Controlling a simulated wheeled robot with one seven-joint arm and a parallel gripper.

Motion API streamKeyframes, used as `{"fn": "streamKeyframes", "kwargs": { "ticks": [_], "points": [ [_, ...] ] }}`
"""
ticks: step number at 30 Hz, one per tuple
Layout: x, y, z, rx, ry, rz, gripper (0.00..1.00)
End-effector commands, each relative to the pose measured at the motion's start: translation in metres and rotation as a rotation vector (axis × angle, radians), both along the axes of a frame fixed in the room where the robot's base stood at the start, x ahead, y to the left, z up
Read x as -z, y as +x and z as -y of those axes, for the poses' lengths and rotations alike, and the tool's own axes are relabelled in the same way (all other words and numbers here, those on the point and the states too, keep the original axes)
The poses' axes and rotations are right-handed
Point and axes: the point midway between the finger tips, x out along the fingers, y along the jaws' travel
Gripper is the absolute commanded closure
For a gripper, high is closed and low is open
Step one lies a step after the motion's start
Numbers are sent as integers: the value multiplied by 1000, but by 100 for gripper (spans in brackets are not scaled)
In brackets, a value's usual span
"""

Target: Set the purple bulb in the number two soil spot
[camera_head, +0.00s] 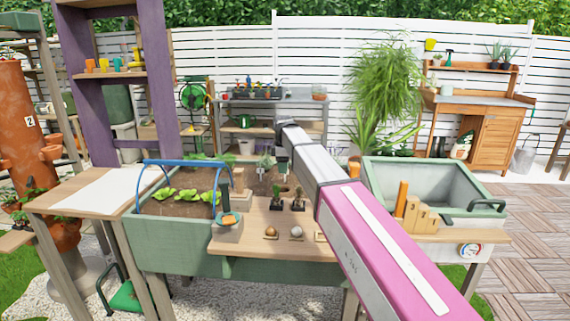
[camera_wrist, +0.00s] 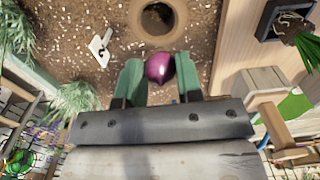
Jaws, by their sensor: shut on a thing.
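The purple bulb (camera_wrist: 160,68) is between the green fingers of my gripper (camera_wrist: 159,78) in the wrist view. My gripper is shut on it, above dark brown soil (camera_wrist: 215,25). A round hole with a pale rim (camera_wrist: 160,22) lies in the soil just beyond the bulb, at the top of the wrist view. A white marker (camera_wrist: 100,47) lies to its left; I cannot read its number. In the head view my gripper (camera_head: 283,165) is over the back of the green planter (camera_head: 170,233), and the bulb cannot be made out.
A wooden board (camera_head: 250,246) across the planter's front holds a brown bulb (camera_head: 271,232), a pale bulb (camera_head: 296,232) and small potted seedlings (camera_head: 299,202). A blue hoop (camera_head: 143,187) stands over leafy plants at left. A grey basin (camera_head: 425,185) stands at right.

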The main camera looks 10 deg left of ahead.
Motion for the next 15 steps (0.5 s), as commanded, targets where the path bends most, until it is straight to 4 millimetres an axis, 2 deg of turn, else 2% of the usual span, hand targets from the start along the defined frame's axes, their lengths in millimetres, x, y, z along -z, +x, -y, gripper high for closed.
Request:
{"fn": "streamKeyframes", "kwargs": {
  "ticks": [8,15],
  "points": [
    [11,0,0,0,0,0,74],
    [31,0,0,0,0,-1,74]
  ]
}}
